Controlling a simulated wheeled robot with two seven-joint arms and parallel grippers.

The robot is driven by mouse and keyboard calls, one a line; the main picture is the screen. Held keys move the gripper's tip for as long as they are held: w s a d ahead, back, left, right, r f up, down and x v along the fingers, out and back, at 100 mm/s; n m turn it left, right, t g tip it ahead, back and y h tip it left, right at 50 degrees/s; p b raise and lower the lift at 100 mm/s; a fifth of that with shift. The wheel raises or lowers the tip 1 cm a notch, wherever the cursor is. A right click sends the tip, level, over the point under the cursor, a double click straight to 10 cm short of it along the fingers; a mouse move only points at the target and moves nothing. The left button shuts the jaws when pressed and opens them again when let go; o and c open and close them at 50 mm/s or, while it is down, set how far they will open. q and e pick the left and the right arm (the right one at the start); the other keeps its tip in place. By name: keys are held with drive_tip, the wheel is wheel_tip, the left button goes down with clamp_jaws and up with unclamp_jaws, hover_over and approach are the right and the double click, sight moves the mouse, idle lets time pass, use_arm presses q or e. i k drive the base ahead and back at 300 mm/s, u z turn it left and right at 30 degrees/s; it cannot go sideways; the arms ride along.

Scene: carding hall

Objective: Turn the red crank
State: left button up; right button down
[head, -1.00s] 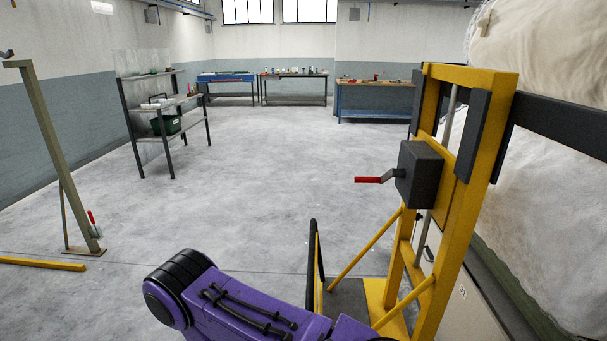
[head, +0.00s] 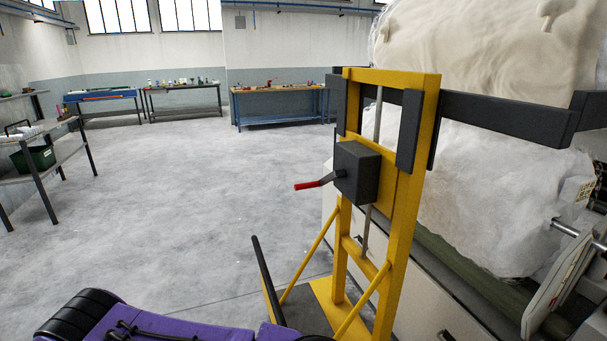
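The red crank (head: 308,185) has a red handle on a dark arm. It sticks out to the left from a dark grey box (head: 357,172) on a yellow upright frame (head: 402,210). Nothing touches the crank. A purple part of my own arm shows at the bottom left, below the crank and apart from it. Neither of my grippers can be seen.
A black bar (head: 268,280) rises beside the yellow frame's base. Large white fibre bales (head: 475,190) stand behind the frame on the right. A shelf (head: 50,160) stands at the left, and a blue workbench (head: 278,92) at the back. The floor between is clear.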

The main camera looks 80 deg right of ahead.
sight(335, 175)
drive_tip(key=z, duration=0.45)
drive_tip(key=i, duration=1.6)
drive_tip(key=z, duration=1.6)
drive_tip(key=i, duration=0.95)
drive_tip(key=z, duration=1.05)
